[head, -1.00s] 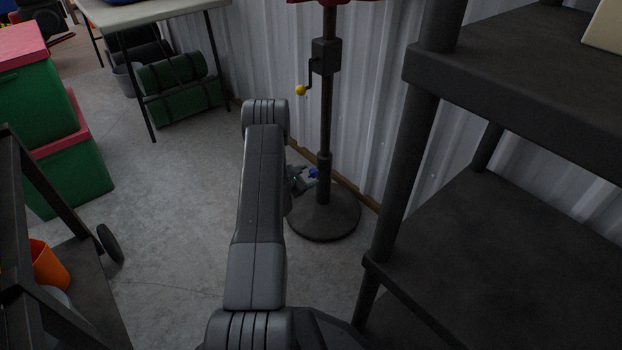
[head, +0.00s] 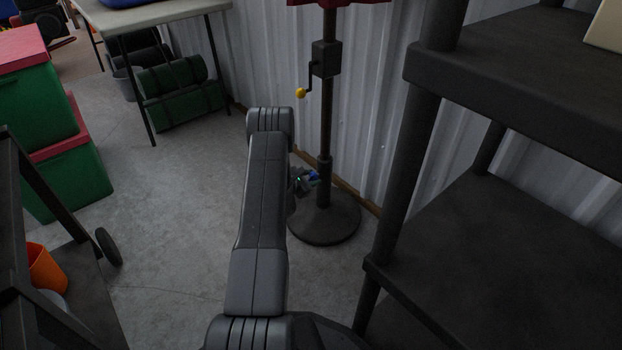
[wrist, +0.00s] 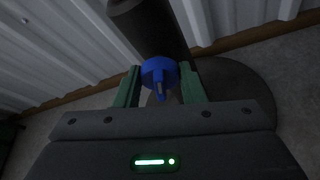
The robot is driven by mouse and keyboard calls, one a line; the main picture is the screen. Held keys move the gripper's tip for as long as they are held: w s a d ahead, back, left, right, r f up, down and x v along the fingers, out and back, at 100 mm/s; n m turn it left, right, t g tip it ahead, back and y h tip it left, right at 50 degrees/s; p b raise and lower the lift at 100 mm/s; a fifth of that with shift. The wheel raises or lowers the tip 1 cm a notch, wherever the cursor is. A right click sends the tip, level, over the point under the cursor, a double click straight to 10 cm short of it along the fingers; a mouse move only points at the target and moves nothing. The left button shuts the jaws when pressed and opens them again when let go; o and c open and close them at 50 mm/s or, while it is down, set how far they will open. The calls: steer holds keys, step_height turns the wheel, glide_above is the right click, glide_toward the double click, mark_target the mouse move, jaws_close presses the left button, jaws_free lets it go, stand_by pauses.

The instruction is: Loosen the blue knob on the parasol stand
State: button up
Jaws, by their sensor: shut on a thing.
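The parasol stand has a dark pole (head: 328,110) on a round dark base (head: 327,222) near the wall. The blue knob (head: 314,176) sits low on the pole, just above the base. In the wrist view the blue knob (wrist: 160,74) is between the two green fingers, in front of the pole. My gripper (wrist: 162,86) is shut on the knob, one finger on each side. In the head view my gripper (head: 306,180) is small and partly hidden behind my arm.
A crank with a yellow ball (head: 300,93) juts left from the pole higher up. Dark shelving (head: 500,90) stands close on the right. A corrugated wall (head: 275,60) is behind the stand. Green bins (head: 60,160) and a cart (head: 30,250) are at left; floor between is clear.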

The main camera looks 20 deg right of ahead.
steer(key=shift+n+g+h, duration=0.3)
steer(key=shift+n+g, duration=0.7)
steer(key=shift+n, duration=0.5)
steer(key=o, duration=1)
steer(key=p+v, duration=0.4)
steer(key=v, duration=0.9)
steer(key=shift+a+r+p, duration=0.2)
steer(key=shift+a+p, duration=0.15)
